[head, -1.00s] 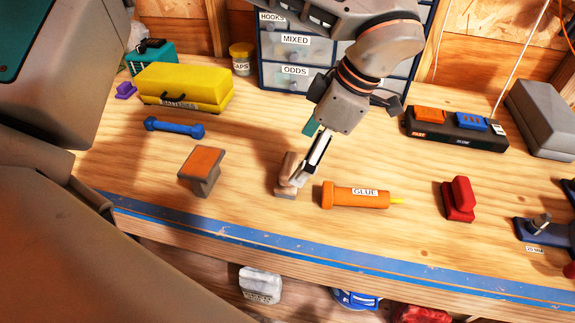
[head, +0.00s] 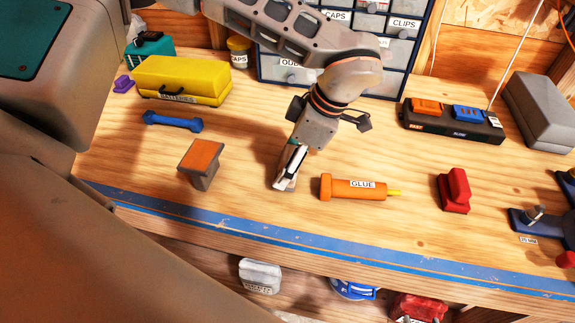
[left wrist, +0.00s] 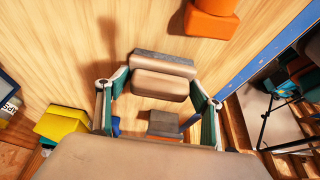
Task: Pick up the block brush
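The block brush (left wrist: 160,84), a tan block on a grey base, stands on the workbench. In the left wrist view it sits between the two fingers of my left gripper (left wrist: 160,92), which are spread on either side of it. I cannot tell if the fingers touch it. In the head view my left gripper (head: 285,182) points down at the brush and hides most of it. My right gripper is not in view.
An orange-topped grey block (head: 202,160) stands to the left and an orange glue tube (head: 352,188) lies close on the right. A blue dumbbell-shaped piece (head: 172,122), a yellow case (head: 182,80) and a red block (head: 454,190) are farther off. The blue bench edge (head: 330,246) is in front.

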